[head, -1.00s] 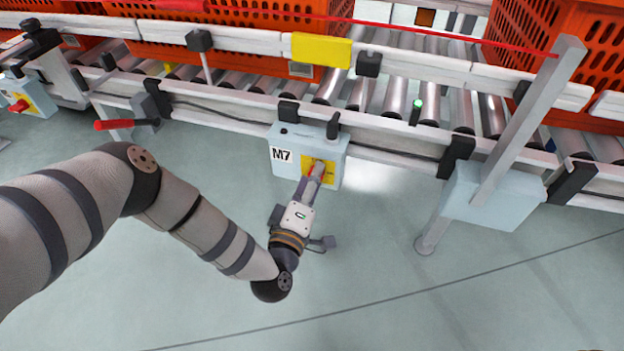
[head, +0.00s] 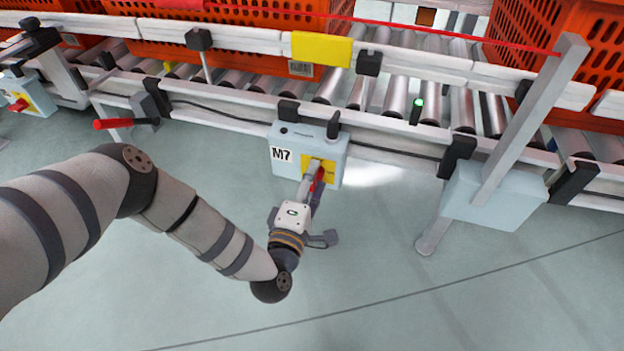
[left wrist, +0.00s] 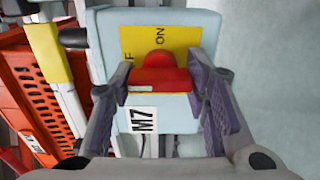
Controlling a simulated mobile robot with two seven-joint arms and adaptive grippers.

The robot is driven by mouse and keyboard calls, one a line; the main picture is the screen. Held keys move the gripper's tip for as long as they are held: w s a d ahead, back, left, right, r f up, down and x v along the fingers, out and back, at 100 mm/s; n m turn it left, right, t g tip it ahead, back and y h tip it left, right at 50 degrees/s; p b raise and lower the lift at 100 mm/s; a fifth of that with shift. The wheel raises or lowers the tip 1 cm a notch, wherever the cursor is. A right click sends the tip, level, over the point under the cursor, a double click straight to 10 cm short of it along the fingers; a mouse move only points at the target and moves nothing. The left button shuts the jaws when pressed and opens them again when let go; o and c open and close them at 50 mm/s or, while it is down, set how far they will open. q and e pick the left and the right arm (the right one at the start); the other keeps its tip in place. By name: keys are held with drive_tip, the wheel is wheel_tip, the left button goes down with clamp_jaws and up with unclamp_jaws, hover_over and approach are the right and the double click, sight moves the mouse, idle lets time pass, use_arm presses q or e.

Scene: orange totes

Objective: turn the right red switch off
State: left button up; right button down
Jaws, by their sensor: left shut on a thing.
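The right red switch (head: 319,180) sits on a yellow plate on the front of the pale blue M7 box (head: 290,153). In the left wrist view the red switch (left wrist: 160,76) shows between the fingers, with its yellow plate (left wrist: 140,42) behind it. ON is readable on that plate; the other word is mostly covered. My left gripper (head: 313,178) is shut on the switch handle, and it also shows in the left wrist view (left wrist: 160,82). Another red switch (head: 18,105) is on a box at the far left. My right gripper is not in view.
A roller conveyor (head: 400,100) with orange totes (head: 230,40) runs behind the box. A red-handled lever (head: 115,124) sticks out at the left. A grey post with a pale box (head: 495,195) stands at the right. The floor in front is clear.

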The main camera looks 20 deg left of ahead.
use_arm(q)
drive_tip(key=shift+d, duration=0.2)
drive_tip(key=o, duration=1.2)
drive_tip(key=shift+c, duration=0.2)
drive_tip(key=shift+s, duration=0.1)
drive_tip(key=s, duration=1.2)
drive_tip(key=shift+d, duration=0.35)
drive_tip(key=shift+w, duration=0.1)
